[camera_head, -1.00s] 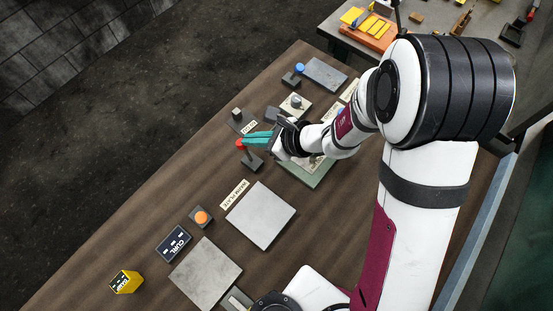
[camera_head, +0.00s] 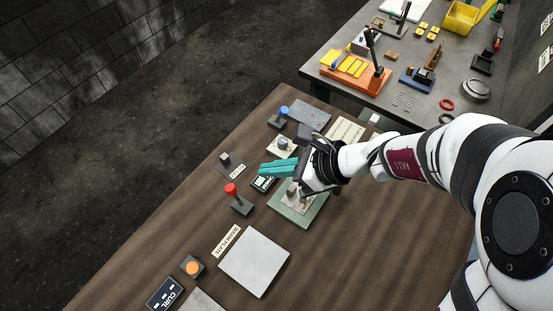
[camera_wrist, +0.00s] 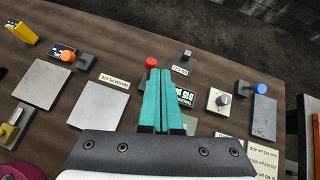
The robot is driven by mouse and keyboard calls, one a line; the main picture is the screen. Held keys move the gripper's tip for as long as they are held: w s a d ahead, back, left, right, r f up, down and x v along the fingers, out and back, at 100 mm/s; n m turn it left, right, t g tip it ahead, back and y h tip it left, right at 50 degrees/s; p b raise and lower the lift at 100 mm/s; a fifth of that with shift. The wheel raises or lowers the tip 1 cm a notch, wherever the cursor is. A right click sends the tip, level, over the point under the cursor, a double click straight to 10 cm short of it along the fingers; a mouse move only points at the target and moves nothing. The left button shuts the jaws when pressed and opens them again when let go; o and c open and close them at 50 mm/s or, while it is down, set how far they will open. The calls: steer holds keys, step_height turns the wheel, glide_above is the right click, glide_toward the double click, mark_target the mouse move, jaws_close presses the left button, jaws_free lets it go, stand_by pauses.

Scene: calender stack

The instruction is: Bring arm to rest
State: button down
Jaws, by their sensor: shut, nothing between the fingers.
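My gripper (camera_head: 270,168) has teal fingers that are pressed together with nothing between them. In the head view it hangs above the brown wooden table (camera_head: 150,262), over the green-based fixture (camera_head: 302,213), which the gripper partly hides. In the wrist view the teal fingers (camera_wrist: 157,72) point away over the table, with the red knob (camera_wrist: 151,61) showing just behind their tips. My gripper touches nothing that I can see.
A red-knobbed post (camera_head: 232,189), an orange button (camera_head: 193,267), a blue-knobbed post (camera_head: 283,111) and grey plates (camera_head: 254,262) stand on the table. A second bench (camera_head: 418,103) with tools, an orange tray (camera_head: 356,70) and a yellow bin (camera_head: 461,17) lies at the back right.

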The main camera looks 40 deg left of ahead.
steer(key=shift+w+d+r, duration=0.1)
steer(key=shift+d+r, duration=0.15)
steer(key=shift+r, duration=0.35)
steer(key=s+d+r+n+t+h, duration=0.1)
steer(key=s+d+n+h, duration=0.3)
steer(key=d, duration=0.9)
steer(key=s+d+r+n+t+h, duration=0.1)
steer(key=s+d+n+h, duration=0.3)
steer(key=d, duration=0.9)
steer(key=shift+s+r+n, duration=0.4)
steer(key=shift+s+n, duration=0.2)
steer(key=shift+s, duration=0.55)
